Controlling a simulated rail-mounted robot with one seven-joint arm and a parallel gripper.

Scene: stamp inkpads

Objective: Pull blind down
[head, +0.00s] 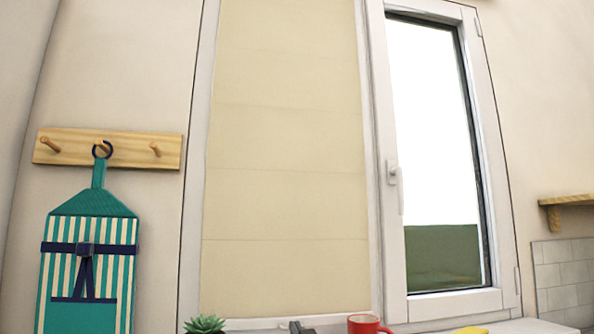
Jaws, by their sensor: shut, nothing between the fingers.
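A cream blind (285,130) with faint horizontal creases covers the left part of the window. It runs from the top edge of the head view down to close above the sill. Its top is out of the picture. I see no cord or pull on it. The right window sash (387,130) has a white frame, a handle and bare glass, with no blind over it. My gripper is not recognisable in this view.
On the sill at the bottom are a green succulent (205,325), a small dark object (298,327) I cannot identify, a red mug (366,325) and something yellow (470,330). A striped apron (90,265) hangs from a peg rail (125,147) at left. A wooden shelf (570,200) is at right.

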